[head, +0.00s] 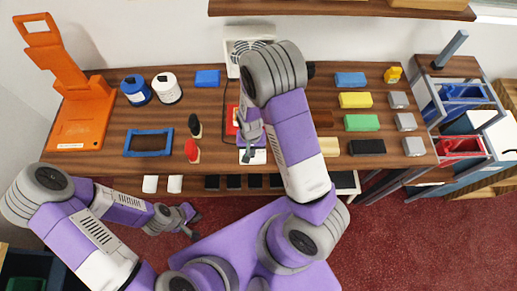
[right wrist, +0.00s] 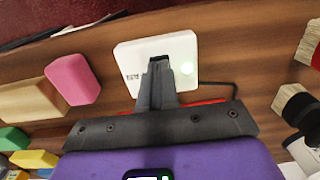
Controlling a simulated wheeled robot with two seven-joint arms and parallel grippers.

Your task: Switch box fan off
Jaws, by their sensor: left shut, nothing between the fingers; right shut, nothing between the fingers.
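The box fan (head: 236,50) is a white box with a round grille at the back of the counter, partly hidden by my right arm. My left gripper (head: 193,226) is shut and empty, in front of the counter, away from the switch box.
A black cord (right wrist: 222,84) runs from the switch box. A pink block (right wrist: 72,79) lies beside it. Red and black-topped stamps (head: 192,150), a blue frame (head: 149,143) and an orange stand (head: 82,118) are to the left. Several coloured blocks (head: 361,122) are to the right.

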